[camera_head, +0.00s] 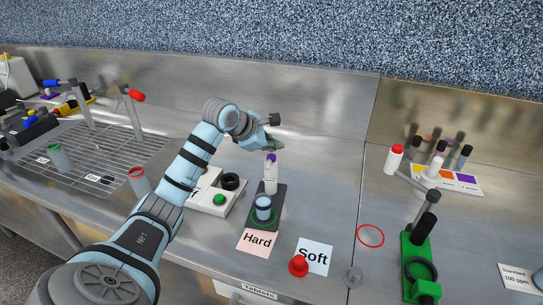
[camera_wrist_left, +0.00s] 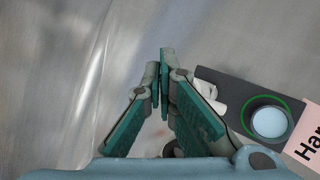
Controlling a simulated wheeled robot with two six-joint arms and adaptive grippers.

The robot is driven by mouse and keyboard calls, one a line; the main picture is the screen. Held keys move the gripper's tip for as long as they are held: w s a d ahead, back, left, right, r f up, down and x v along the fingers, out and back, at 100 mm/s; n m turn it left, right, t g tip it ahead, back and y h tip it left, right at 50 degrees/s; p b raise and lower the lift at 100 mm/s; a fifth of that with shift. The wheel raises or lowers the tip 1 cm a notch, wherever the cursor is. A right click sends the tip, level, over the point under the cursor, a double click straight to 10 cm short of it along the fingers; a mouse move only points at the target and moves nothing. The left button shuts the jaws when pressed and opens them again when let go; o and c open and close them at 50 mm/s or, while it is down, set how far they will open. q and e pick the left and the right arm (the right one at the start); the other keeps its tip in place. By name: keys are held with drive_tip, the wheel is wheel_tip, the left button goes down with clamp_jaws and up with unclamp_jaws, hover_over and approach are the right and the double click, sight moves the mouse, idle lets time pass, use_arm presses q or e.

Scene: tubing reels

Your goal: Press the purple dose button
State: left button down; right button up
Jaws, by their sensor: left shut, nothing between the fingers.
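The purple dose button (camera_head: 271,157) tops a white upright dispenser (camera_head: 271,180) on a dark base (camera_head: 279,202) in the head view. A blue-white cup (camera_head: 263,208) stands on the same base, inside a green ring; the cup (camera_wrist_left: 269,122) also shows at the right of the left wrist view. My left gripper (camera_head: 279,145) is shut and empty, just above and slightly right of the button. I cannot tell whether it touches. In the left wrist view the closed fingers (camera_wrist_left: 161,78) partly hide the white dispenser (camera_wrist_left: 205,95), and the purple top is not visible.
A white device with a green button (camera_head: 219,200) stands left of the dispenser. A "Hard" card (camera_head: 257,242), a "Soft" card (camera_head: 314,256) and a red button (camera_head: 298,265) lie in front. A green stand (camera_head: 415,252) and a bottle rack (camera_head: 455,179) are at right.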

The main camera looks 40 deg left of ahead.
sight(273, 157)
use_arm(q)
drive_tip(key=shift+f, duration=0.1)
drive_tip(key=shift+f, duration=0.35)
drive_tip(key=shift+f+b, duration=0.55)
drive_tip(key=shift+b, duration=0.05)
idle(0.5)
drive_tip(key=shift+r, duration=0.15)
drive_tip(key=shift+r+p, duration=0.8)
drive_tip(key=shift+r, duration=0.05)
wheel_tip(273, 157, up, 5)
drive_tip(key=p, duration=0.4)
drive_tip(key=shift+r, duration=0.1)
